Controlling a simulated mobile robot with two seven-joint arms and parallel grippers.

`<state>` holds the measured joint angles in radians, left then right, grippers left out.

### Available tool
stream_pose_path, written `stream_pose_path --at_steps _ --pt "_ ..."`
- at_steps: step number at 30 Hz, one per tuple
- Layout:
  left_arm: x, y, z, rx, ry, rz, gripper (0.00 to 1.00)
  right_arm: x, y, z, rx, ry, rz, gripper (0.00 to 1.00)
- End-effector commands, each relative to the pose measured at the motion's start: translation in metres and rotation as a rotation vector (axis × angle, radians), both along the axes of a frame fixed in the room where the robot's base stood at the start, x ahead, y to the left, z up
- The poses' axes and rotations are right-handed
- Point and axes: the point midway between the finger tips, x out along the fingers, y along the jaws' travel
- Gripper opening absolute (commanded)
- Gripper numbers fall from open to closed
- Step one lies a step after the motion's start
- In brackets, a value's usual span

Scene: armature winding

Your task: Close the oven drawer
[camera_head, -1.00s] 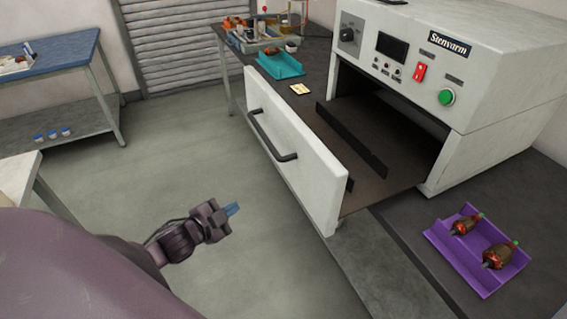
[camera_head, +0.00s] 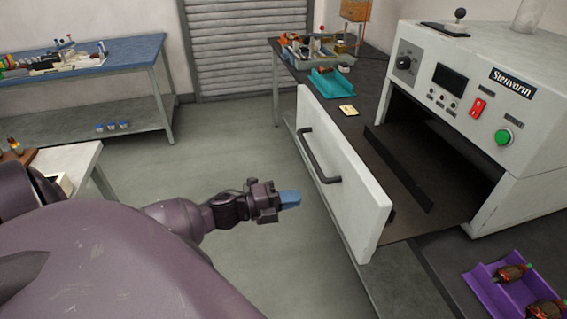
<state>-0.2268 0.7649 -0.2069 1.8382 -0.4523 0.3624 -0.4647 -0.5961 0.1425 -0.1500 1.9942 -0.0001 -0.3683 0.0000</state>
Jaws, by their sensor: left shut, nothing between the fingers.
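The oven (camera_head: 466,140) is a white box labelled Stenvarm on the dark bench at the right. Its drawer (camera_head: 345,190) is pulled out, with a white front panel and a dark interior floor. A dark bar handle (camera_head: 318,158) is on the panel's outer face. My left gripper (camera_head: 290,200) is shut and empty, with blue fingertips pointing right. In the picture it is left of and below the handle, apart from the drawer front. My right gripper is not in view.
A purple tray (camera_head: 490,291) with wound armatures lies on the bench at the lower right. A blue table (camera_head: 120,55) stands at the back left. The floor before the drawer is clear.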

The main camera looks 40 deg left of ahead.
Motion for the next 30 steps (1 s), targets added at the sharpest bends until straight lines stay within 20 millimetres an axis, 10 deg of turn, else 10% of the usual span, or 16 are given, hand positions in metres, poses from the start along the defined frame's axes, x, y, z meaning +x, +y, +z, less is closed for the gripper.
stream_pose_path --at_steps 15,30 --pt "0.068 -0.046 0.001 -0.001 0.001 0.001 0.0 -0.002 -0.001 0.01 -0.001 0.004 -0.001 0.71" --pt "0.079 -0.053 0.0 0.0 0.001 0.001 0.0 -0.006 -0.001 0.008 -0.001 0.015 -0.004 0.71"
